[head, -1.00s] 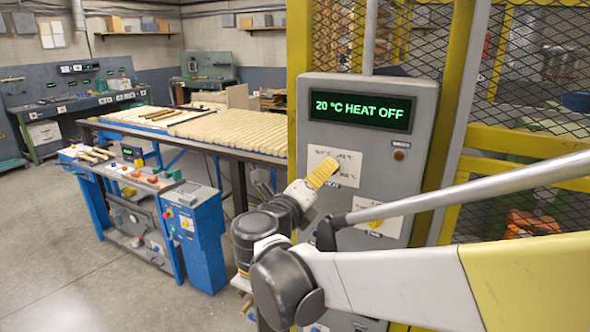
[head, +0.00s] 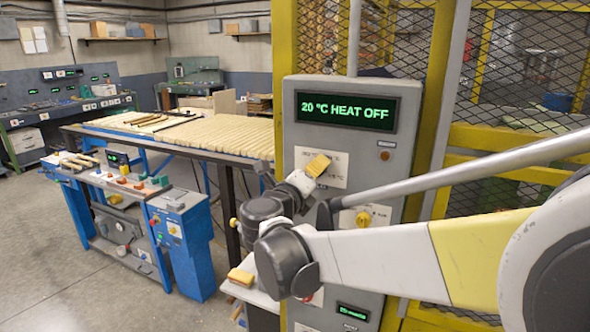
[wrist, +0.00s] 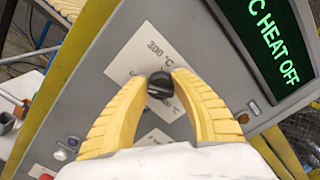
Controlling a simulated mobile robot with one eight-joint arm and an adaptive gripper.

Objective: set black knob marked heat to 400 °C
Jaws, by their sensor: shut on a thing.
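A black knob (wrist: 160,86) sits on a white plate on the grey control cabinet. In the wrist view the plate shows a "300 °C" mark above the knob; other marks are hidden or unreadable. My gripper (wrist: 161,80) is shut on the knob, one yellow finger on each side. In the head view my gripper (head: 318,166) covers the knob in front of the plate (head: 334,176). The cabinet's display (head: 345,107) reads "20 °C HEAT OFF" in green.
A yellow knob (head: 363,219) sits on a plate below, near my arm. An amber lamp (head: 385,156) is at the right. A yellow mesh guard (head: 520,60) stands behind the cabinet. A blue console (head: 180,245) and a bench with wooden pieces (head: 225,135) lie left.

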